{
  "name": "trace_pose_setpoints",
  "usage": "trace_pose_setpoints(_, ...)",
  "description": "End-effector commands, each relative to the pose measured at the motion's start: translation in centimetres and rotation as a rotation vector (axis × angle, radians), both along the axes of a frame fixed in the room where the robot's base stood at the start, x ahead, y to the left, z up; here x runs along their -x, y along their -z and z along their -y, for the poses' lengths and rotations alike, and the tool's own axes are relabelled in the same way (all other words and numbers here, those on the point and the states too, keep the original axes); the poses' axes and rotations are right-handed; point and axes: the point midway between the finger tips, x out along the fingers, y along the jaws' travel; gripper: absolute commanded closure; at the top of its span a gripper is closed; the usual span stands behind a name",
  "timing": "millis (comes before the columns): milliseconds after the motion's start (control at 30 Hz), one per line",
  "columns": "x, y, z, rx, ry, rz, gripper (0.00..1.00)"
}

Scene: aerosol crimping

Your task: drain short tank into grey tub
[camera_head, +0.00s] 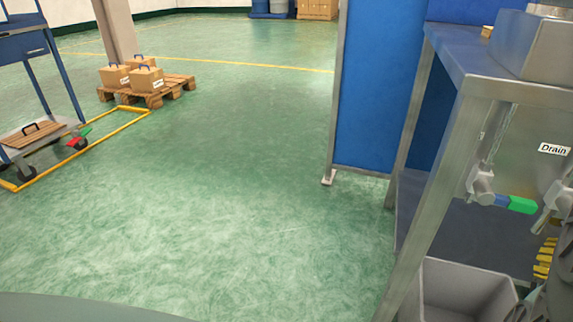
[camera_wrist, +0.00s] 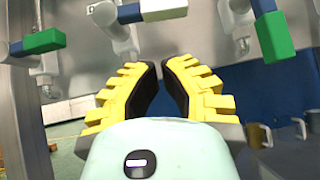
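A steel tank front with a "Drain" label (camera_head: 555,149) is at the right of the head view. A valve below it has a green handle (camera_head: 521,205) pointing right; a second valve is partly cut off. I cannot tell which tank is the short one. The grey tub (camera_head: 468,290) stands below, its inside partly visible. My gripper (camera_wrist: 160,66) has yellow ribbed fingers with the tips close together and nothing between them.
A steel post (camera_head: 437,190) stands at the left of the bench frame. A blue partition (camera_head: 380,90) is behind it. The green floor (camera_head: 220,190) to the left is open, with boxes on a pallet (camera_head: 150,90) farther off.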

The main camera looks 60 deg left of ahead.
Motion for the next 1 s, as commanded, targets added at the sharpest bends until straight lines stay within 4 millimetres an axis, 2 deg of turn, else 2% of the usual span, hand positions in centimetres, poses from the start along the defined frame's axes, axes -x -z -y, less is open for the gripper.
trace_pose_setpoints(500, 0.0, -2.8, 0.4, 0.0, 0.003, 0.005, 1.0)
trace_pose_setpoints(1000, -0.1, -3.2, 0.4, -0.001, 0.003, -0.001, 1.0)
